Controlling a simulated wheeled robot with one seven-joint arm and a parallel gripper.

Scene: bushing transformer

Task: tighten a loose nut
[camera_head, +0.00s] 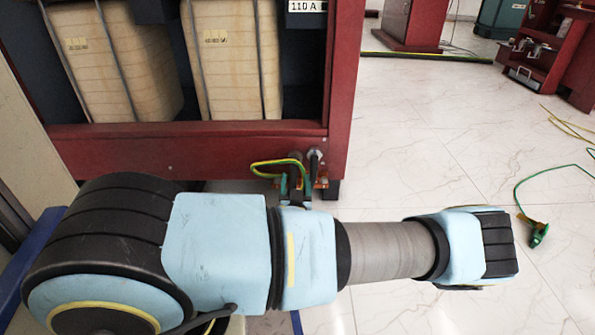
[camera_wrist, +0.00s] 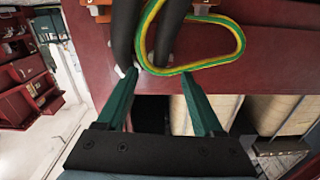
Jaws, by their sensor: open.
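The red transformer cabinet (camera_head: 200,150) stands at the upper left of the head view. At its lower right corner are dark terminals (camera_head: 315,157) and a yellow-green cable (camera_head: 258,168). In the wrist view two black bushing-like rods (camera_wrist: 122,30) hang beside the yellow-green cable loop (camera_wrist: 240,42). I cannot make out a loose nut in either view. My gripper (camera_wrist: 160,74) is open, its two green fingers apart, with the cable and rod ends just beyond the fingertips. I cannot tell whether they touch. In the head view my gripper (camera_head: 296,188) is partly hidden behind my arm.
Tiled floor (camera_head: 420,150) is clear to the right of the cabinet. A green clamp (camera_head: 538,234) with a cable lies there. Another red cabinet (camera_head: 410,25) and a red open unit (camera_head: 545,60) stand behind. The cabinet's wooden-looking blocks (camera_wrist: 240,115) show in the wrist view.

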